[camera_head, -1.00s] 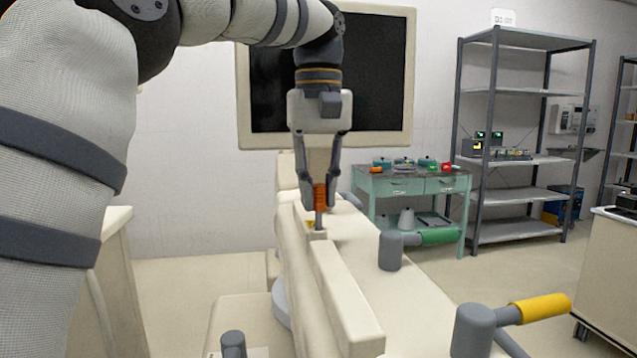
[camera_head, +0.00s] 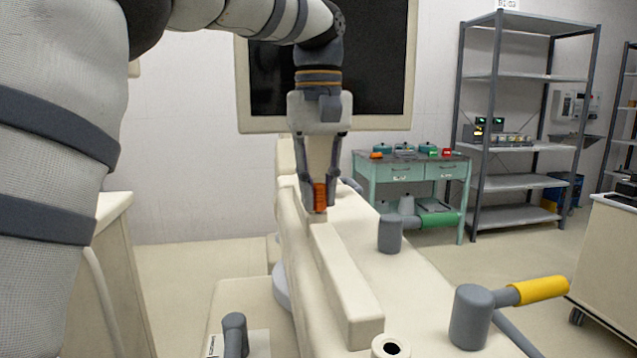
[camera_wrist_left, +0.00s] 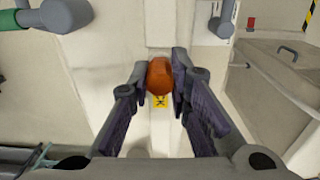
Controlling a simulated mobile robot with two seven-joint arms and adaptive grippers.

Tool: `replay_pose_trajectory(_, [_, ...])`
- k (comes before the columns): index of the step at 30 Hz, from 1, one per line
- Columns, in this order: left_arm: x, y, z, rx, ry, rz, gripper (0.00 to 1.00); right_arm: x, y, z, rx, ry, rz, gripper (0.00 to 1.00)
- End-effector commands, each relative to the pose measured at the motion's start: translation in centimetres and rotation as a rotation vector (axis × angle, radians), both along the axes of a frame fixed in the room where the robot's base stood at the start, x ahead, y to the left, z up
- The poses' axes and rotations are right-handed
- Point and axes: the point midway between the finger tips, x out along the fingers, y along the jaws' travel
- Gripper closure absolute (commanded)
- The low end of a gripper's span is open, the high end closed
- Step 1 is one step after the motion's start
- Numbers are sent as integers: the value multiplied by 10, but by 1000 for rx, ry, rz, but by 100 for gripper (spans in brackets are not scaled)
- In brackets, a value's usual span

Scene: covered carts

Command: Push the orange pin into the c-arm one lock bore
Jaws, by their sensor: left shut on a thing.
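The orange pin (camera_head: 320,196) is between the fingers of my left gripper (camera_head: 319,204), at the far end of the cream ridge on the c-arm body (camera_head: 300,240). My left gripper points down and is shut on the pin's orange grip. In the left wrist view the rounded orange top of the pin (camera_wrist_left: 159,78) sits between the fingertips, beside a small yellow label (camera_wrist_left: 160,101). The pin's grey shaft and the lock bore are hidden, so I cannot see how deep the shaft sits. My right gripper is not in view.
Grey posts (camera_head: 390,233) with green and yellow handles (camera_head: 540,290) stand up from the cream body on the right. A round socket with a dark hole (camera_head: 391,347) is at the bottom edge. A green cart (camera_head: 410,175) and a shelf rack (camera_head: 530,130) stand behind.

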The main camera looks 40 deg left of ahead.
Motion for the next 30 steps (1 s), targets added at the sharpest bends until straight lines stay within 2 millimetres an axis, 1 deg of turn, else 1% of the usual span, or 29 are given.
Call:
replay_pose_trajectory(5, [0, 0, -4, -1, 1, 0, 100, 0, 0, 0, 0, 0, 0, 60])
replay_pose_trajectory(6, [0, 0, -4, 0, 0, 0, 76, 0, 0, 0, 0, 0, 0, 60])
replay_pose_trajectory(8, [0, 0, -4, 0, 0, 0, 62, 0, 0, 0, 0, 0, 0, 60])
replay_pose_trajectory(9, [0, 0, -4, 0, 0, 0, 59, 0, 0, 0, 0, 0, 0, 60])
replay_pose_trajectory(16, [0, 0, -4, 0, 0, 0, 59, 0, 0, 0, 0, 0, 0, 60])
replay_pose_trajectory(18, [0, 0, 0, 0, -1, 0, 59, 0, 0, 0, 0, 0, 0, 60])
replay_pose_trajectory(20, [1, 0, 9, 2, -3, 0, 59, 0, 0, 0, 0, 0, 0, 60])
replay_pose_trajectory(25, [1, 0, 46, 1, -5, 0, 59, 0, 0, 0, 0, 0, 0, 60])
replay_pose_trajectory(27, [1, 0, 57, 2, -4, 1, 59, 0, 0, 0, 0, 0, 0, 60])
replay_pose_trajectory(30, [0, 0, 67, 2, -1, 1, 59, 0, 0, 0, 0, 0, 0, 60])
